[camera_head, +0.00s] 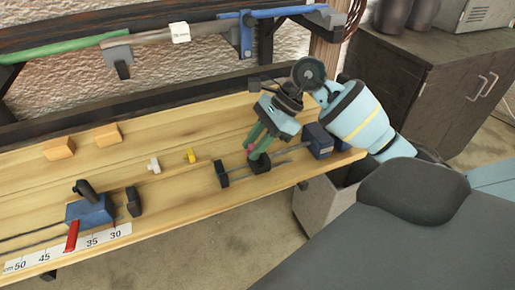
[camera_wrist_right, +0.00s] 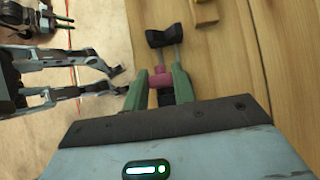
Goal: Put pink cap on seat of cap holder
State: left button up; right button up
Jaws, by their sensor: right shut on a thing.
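My right gripper (camera_head: 257,148), with green fingers, points down over the bench and is shut on the pink cap (camera_wrist_right: 160,78). The cap shows between the fingertips in the wrist view, and a little of it shows in the head view (camera_head: 251,147). A black block (camera_head: 260,163) on thin rods is right below the fingers. A black forked piece (camera_head: 221,173) stands on the rods to its left, apart from the cap; it also shows in the wrist view (camera_wrist_right: 167,36). I cannot tell which black part is the seat, or whether the cap touches the block.
A dark blue block (camera_head: 318,141) stands right of the gripper. Left of it lie a yellow piece (camera_head: 190,156), a white piece (camera_head: 154,165) and orange blocks (camera_head: 107,136). A blue block with a black lever (camera_head: 91,210) and a white ruler (camera_head: 65,250) are at front left.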

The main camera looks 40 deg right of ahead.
aim_at(256, 162)
jog(key=shift+w+d+f, duration=0.1)
jog(key=shift+w+d, duration=0.45)
jog(key=shift+f+p, duration=0.3)
jog(key=shift+f, duration=1.75)
pick_arm(q)
jog(key=shift+w+a+r, duration=0.1)
jog(key=shift+w+r, duration=0.15)
jog(key=shift+w, duration=0.05)
pick_arm(e)
jog(key=o, duration=1)
jog(key=shift+r, duration=0.1)
jog(key=shift+s+d+r, duration=0.1)
jog(key=shift+d+r, duration=0.05)
jog(key=shift+r, duration=0.3)
pick_arm(q)
jog(key=w+r+p, duration=0.2)
jog(key=r, duration=0.1)
jog(key=shift+a+r+t, duration=0.1)
jog(key=shift+t, duration=0.3)
pick_arm(e)
jog(key=v, duration=1.1)
jog(key=shift+d+r, duration=0.1)
jog(key=shift+d, duration=0.1)
